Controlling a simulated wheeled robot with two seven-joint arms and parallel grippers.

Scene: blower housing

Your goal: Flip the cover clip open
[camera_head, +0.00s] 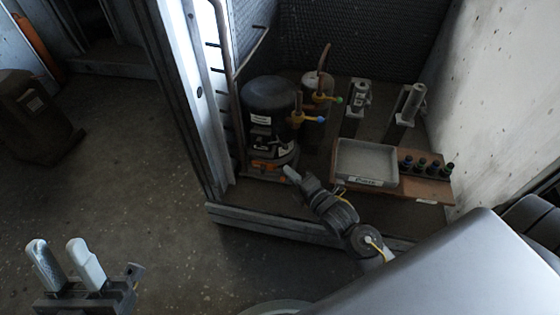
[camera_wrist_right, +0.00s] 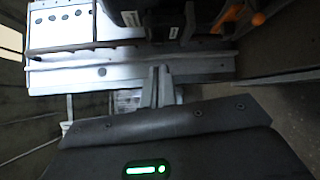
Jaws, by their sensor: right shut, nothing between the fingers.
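A black cylindrical housing (camera_head: 268,108) with white labels stands in the bay, with orange parts (camera_head: 266,165) around its base. Which part is the cover clip I cannot tell. In the right wrist view the black body (camera_wrist_right: 160,18) and orange parts (camera_wrist_right: 231,17) show at the top edge. My right gripper (camera_head: 289,173) is just in front of the housing's lower right side, near the orange parts. Its fingers (camera_wrist_right: 159,88) are shut with nothing between them; whether they touch the housing I cannot tell. My left gripper (camera_head: 60,245) is open and empty, low at the left, far from the housing.
A metal post (camera_head: 205,90) and a low front rail (camera_head: 270,222) bound the bay. Right of the housing are a grey tray (camera_head: 366,158), a board with several dark knobs (camera_head: 425,168), and two metal fixtures (camera_head: 408,103). Open floor lies at the left.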

